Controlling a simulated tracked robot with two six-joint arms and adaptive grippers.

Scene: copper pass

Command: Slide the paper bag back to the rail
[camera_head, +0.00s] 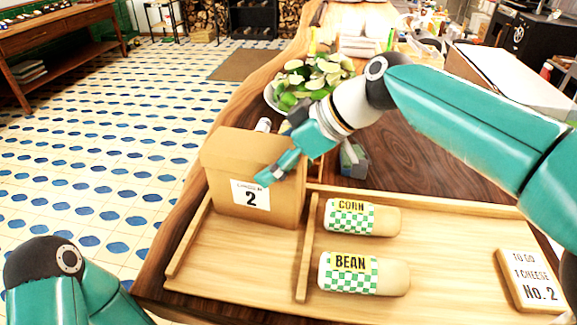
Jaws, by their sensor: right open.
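The brown paper bag (226,165) stands upright in the left compartment of the wooden tray, with a white label marked 2 on its front. Its folded top faces up. The tray's back rail (440,203) runs right from beside the bag; any part behind the bag is hidden. My right gripper (308,172) is open at the bag's upper right. One teal finger overlaps the bag's front near the label; whether it touches cannot be told. The other finger appears to be right of the bag. My left gripper is out of view; only my left arm shows at lower left.
A wooden divider (306,255) separates the bag from the corn roll (386,221) and bean roll (394,278). An order card (531,280) lies at right. A bowl of greens (312,80) stands behind. Tray space in front of the bag is clear.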

